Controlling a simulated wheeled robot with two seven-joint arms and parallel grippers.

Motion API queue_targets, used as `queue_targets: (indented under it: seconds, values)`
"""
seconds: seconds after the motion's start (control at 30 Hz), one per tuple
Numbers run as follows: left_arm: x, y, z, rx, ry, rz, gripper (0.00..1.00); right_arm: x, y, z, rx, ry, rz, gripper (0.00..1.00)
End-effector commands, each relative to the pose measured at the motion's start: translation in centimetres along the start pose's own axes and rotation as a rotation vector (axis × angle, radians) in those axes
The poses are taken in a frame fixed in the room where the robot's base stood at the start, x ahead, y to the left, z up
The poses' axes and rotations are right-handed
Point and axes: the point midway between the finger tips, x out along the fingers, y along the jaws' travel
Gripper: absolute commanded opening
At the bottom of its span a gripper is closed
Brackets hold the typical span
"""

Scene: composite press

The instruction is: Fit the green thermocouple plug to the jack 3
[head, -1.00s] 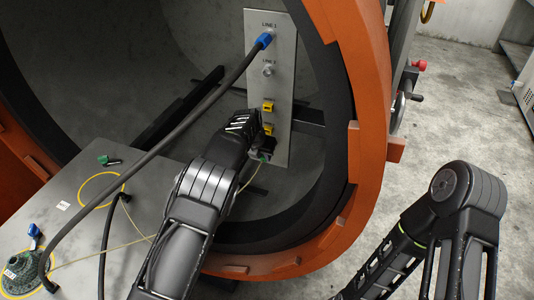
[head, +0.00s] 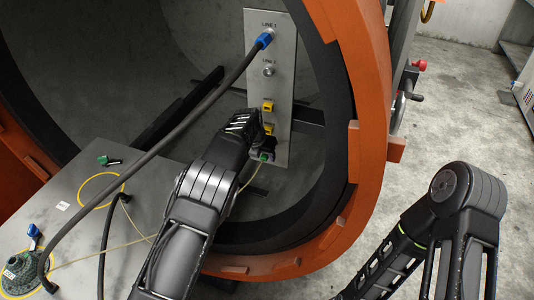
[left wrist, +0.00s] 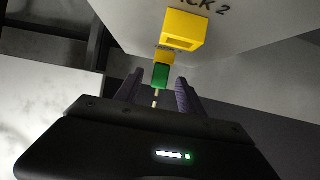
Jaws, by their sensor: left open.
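The green thermocouple plug (head: 264,156) is at the lower part of the upright metal plate (head: 283,70). In the left wrist view the green plug (left wrist: 160,75) meets a small yellow block (left wrist: 165,56), which seems to be jack 3; its label is hidden. I cannot tell how deep the plug sits. The jack labelled 2 (left wrist: 183,30) is above and empty. My left gripper (left wrist: 158,92) is open, its fingers on either side of the plug and its pale wire. My right arm shows at the right; its gripper is out of view.
A blue connector (head: 264,40) with a thick black cable is at line 1, and the cable crosses in front of the plate. The orange press rim (head: 372,130) surrounds the opening. A grey table (head: 75,185) at lower left holds another green plug (head: 104,160).

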Motion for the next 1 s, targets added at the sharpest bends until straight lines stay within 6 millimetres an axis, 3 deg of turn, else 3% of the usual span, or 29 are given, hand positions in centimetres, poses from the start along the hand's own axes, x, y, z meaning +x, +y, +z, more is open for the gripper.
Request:
queue_targets:
  seconds: [0.37, 0.8, 1.0]
  values:
    - [-0.5, 0.0, 0.1, 0.0, -0.001, 0.0, 0.46, 0.2, -0.2, 0.0, -0.003, 0.007, -0.006, 0.56]
    - [-6.8, 0.0, 0.0, 0.001, -0.002, 0.0, 0.46, 1.7, 0.2, -0.2, -0.007, 0.011, -0.011, 0.56]
    - [-7.8, 0.0, 0.0, 0.0, 0.0, 0.0, 0.46, 1.8, 0.2, -0.2, -0.007, 0.012, -0.012, 0.56]
